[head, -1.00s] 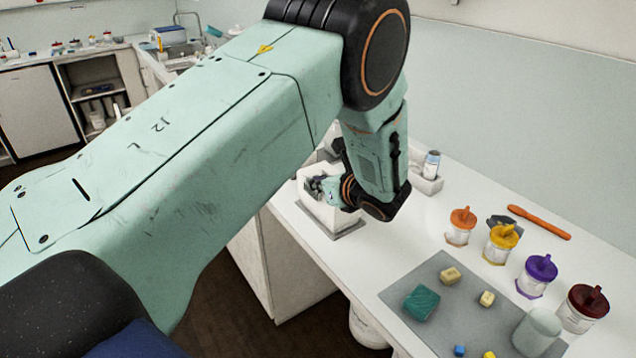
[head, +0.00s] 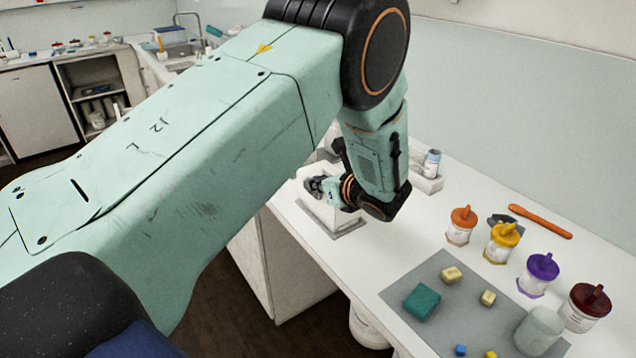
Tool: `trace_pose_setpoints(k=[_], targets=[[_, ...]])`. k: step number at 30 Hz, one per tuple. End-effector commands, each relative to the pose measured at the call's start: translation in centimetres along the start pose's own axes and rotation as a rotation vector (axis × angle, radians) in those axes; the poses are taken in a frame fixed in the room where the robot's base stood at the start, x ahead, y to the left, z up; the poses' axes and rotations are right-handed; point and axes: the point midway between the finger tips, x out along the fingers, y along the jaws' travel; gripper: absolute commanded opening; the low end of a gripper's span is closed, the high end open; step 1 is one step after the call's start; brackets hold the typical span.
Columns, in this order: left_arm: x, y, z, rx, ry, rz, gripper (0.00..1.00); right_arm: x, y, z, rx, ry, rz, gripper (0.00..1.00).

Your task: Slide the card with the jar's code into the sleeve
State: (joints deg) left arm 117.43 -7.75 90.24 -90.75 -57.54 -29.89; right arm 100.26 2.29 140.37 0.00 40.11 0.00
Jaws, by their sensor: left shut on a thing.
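My left gripper (head: 318,187) is shut at a white box-like holder (head: 338,216) on the bench. What it holds is too small and hidden to make out. My own arm covers part of the holder. Several labelled jars stand in a row at the right: an orange-lidded jar (head: 461,226), a yellow-lidded jar (head: 501,244), a purple-lidded jar (head: 538,276) and a dark-red-lidded jar (head: 585,308). Their codes are too small to read. I cannot pick out a card or a sleeve. My right gripper is not in view.
An orange tool (head: 540,221) lies behind the jars. A white tray (head: 430,184) with a small bottle (head: 432,163) stands near the wall.

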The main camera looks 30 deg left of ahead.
Motion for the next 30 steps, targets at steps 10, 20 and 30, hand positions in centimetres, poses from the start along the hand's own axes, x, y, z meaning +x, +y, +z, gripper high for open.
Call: trace_pose_setpoints(k=[10, 20, 30], targets=[[0.0, 0.0, -0.1, 0.001, 0.001, 0.000, 0.32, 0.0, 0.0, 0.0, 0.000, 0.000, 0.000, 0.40], [0.0, 0.0, 0.0, 0.001, 0.001, 0.000, 0.33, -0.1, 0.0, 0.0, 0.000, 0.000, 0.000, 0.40], [-0.9, 0.0, 1.9, 0.001, 0.000, 0.000, 0.33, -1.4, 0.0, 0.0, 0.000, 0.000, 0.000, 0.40]])
